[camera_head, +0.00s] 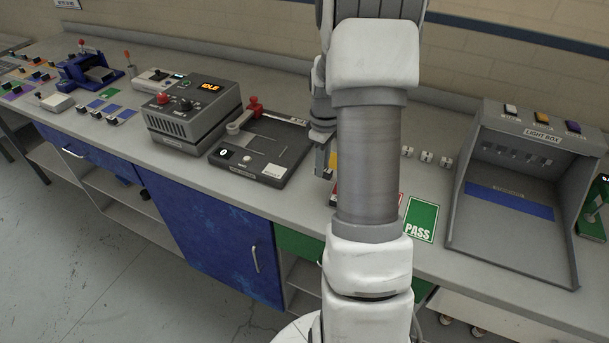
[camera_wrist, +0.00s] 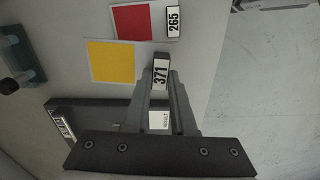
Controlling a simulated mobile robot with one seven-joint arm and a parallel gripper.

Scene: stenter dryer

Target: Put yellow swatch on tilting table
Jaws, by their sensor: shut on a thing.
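My gripper (camera_wrist: 160,76) is shut on the tag end of the yellow swatch (camera_wrist: 111,62), marked 371. In the head view the gripper (camera_head: 323,165) is partly hidden behind my arm, with a sliver of the yellow swatch (camera_head: 333,160) showing beside it. A red swatch (camera_wrist: 134,22) tagged 265 is next to the yellow one. I cannot tell how high the yellow swatch is above the bench. A blue stand with a grey plate (camera_head: 98,74) at the far left may be the tilting table; no label on it is readable.
A dark flat device with a red-knobbed lever (camera_head: 276,135) lies left of my gripper. A grey box reading IDLE (camera_head: 190,110) stands beyond it. A green PASS card (camera_head: 421,218) and the light box (camera_head: 530,200) are at right. The bench's front strip is mostly clear.

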